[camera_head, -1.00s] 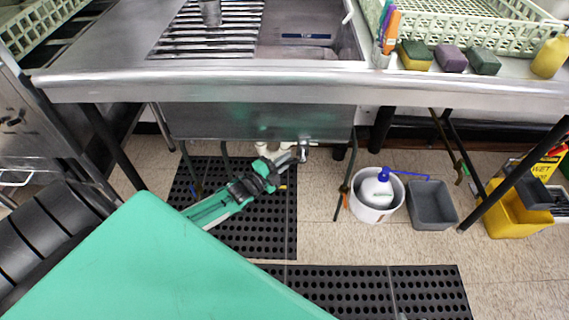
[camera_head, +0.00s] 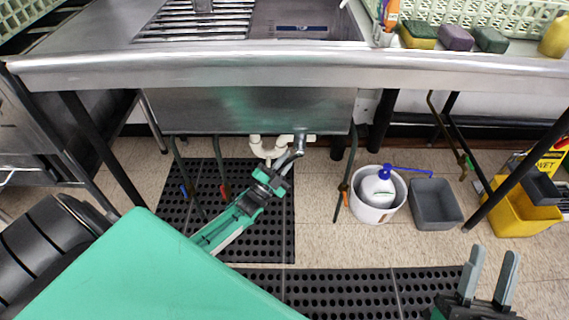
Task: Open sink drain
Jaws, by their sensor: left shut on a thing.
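The steel sink basin (camera_head: 245,108) is set in the counter at the top middle. Under it are white drain pipes (camera_head: 255,148) and a small metal drain valve (camera_head: 301,143) with a lever. My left gripper (camera_head: 291,162) reaches up from the lower left beneath the sink. Its fingers are closed at the lever, which they mostly hide. My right gripper (camera_head: 489,272) is at the bottom right, with its two grey fingers pointing up, apart and empty, well away from the sink.
A white bucket (camera_head: 400,190) with a blue-capped jug (camera_head: 377,187), a grey bin (camera_head: 436,204) and a yellow mop bucket (camera_head: 518,214) stand on the floor at right. Black mats (camera_head: 340,290) lie below. Dark table legs (camera_head: 92,140) and thin hoses (camera_head: 347,170) flank the sink.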

